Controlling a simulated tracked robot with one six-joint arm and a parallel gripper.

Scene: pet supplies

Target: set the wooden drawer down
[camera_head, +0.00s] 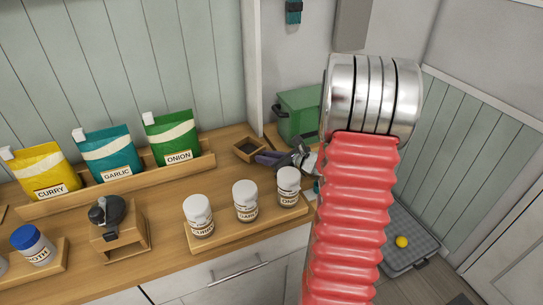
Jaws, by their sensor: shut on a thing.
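The small wooden drawer (238,151) is an open-topped box with a dark inside, near the back right of the wooden counter. My gripper (264,158) is shut on the drawer's right side. The drawer looks roughly level; I cannot tell whether its underside touches the counter. My red bellows arm hides part of the area right of the gripper.
A wooden grinder (120,242) with a dark top stands front left. White shaker jars (245,204) stand in a wooden holder at the front. Labelled pouches (107,154) line the back rack. A green bin (298,117) is behind the gripper. Bare counter (170,205) lies between.

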